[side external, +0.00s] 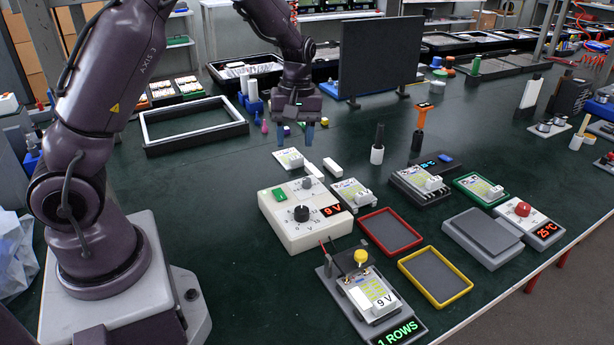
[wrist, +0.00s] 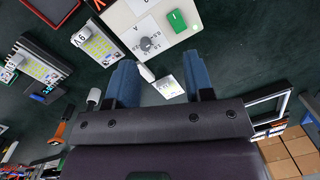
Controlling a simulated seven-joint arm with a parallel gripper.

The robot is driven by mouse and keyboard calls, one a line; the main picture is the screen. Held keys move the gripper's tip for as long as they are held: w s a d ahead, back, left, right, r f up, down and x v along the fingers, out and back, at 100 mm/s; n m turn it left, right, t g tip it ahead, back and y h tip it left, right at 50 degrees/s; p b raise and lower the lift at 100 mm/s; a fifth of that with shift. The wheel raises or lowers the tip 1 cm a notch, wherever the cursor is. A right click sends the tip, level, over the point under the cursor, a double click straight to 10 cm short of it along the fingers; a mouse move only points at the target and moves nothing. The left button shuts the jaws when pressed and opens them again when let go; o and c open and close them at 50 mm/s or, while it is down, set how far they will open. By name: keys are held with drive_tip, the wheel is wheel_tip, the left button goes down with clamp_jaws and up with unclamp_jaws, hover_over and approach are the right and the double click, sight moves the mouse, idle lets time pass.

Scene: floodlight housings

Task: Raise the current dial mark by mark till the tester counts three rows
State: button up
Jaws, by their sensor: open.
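The cream power supply box (side external: 283,225) shows "9 V" on its red display. It has a black dial (side external: 301,213), a smaller grey dial (side external: 307,183) and a green button (side external: 279,194). In the wrist view the grey dial (wrist: 149,44) has a ring of printed marks with an A nearby; its exact setting is too small to read. The tester (side external: 335,297) has a yellow knob (side external: 361,256), holds a board labelled 9 V (side external: 373,295) and reads "1 ROWS" in green (side external: 402,332). My gripper (side external: 295,133) is open and empty, pointing down behind the box and apart from it.
Red-rimmed (side external: 390,232) and yellow-rimmed (side external: 435,276) trays lie right of the box. A small board (side external: 289,158) and a white block (side external: 332,167) lie behind it. A dark upright panel (side external: 379,57) stands farther back. Bare table lies left of the box.

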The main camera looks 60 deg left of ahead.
sight(307, 179)
drive_tip(key=w+a+n, duration=0.3)
drive_tip(key=w+n, duration=0.2)
drive_tip(key=n, duration=0.1)
drive_tip(key=f, duration=1.3)
drive_tip(key=shift+s+a+f, duration=0.15)
drive_tip(key=shift+s+f, duration=0.05)
drive_tip(key=shift+f, duration=0.1)
clamp_jaws()
